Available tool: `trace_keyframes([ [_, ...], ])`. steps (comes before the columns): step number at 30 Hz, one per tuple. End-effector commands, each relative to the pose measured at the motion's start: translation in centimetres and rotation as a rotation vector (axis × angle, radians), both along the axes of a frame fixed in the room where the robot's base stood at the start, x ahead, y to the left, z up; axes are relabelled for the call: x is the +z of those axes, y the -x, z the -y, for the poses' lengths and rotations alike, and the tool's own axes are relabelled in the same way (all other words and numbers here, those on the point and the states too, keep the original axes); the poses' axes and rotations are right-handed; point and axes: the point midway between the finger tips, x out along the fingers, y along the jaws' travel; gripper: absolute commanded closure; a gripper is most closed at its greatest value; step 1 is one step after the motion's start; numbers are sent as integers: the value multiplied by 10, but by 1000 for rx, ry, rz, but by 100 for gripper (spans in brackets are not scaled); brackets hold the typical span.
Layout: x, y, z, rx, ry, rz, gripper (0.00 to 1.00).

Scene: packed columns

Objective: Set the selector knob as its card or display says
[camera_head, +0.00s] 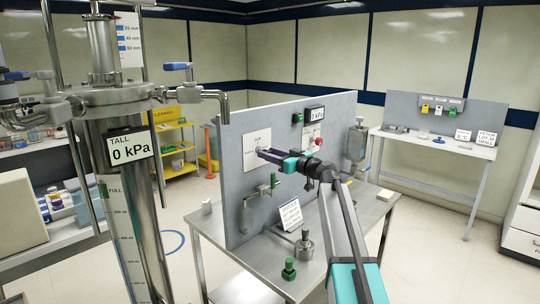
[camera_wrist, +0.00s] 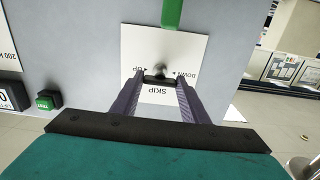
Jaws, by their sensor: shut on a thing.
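The selector plate (camera_head: 252,157) is a white square on the grey upright panel. In the wrist view the plate (camera_wrist: 196,48) carries the words UP, DOWN and SKIP, with SKIP upside down. The selector knob (camera_wrist: 160,71) is a small dark part at its middle, largely hidden by my fingers. My gripper (camera_head: 268,155) reaches the plate from the right; in the wrist view my gripper (camera_wrist: 160,82) has its two fingers closed around the knob. Which word the knob points at cannot be told. A white card (camera_head: 290,214) stands below the plate, its text too small to read.
A tall column (camera_head: 130,215) at left bears a display (camera_head: 130,148) reading TALL 0 kPa. The steel table (camera_head: 265,265) holds a green-topped part (camera_head: 289,269) and a metal weight (camera_head: 304,245). A green tap (camera_head: 274,182) sticks out below the plate. Floor at right is clear.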

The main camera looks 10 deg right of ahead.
Motion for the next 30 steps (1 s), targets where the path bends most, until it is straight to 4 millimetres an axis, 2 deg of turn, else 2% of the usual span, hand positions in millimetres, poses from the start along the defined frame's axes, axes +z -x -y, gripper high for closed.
trace_keyframes([
  [14,-2,0,-1,0,-87,-63,82],
  [30,-2,-1,-1,1,-401,-291,82],
])
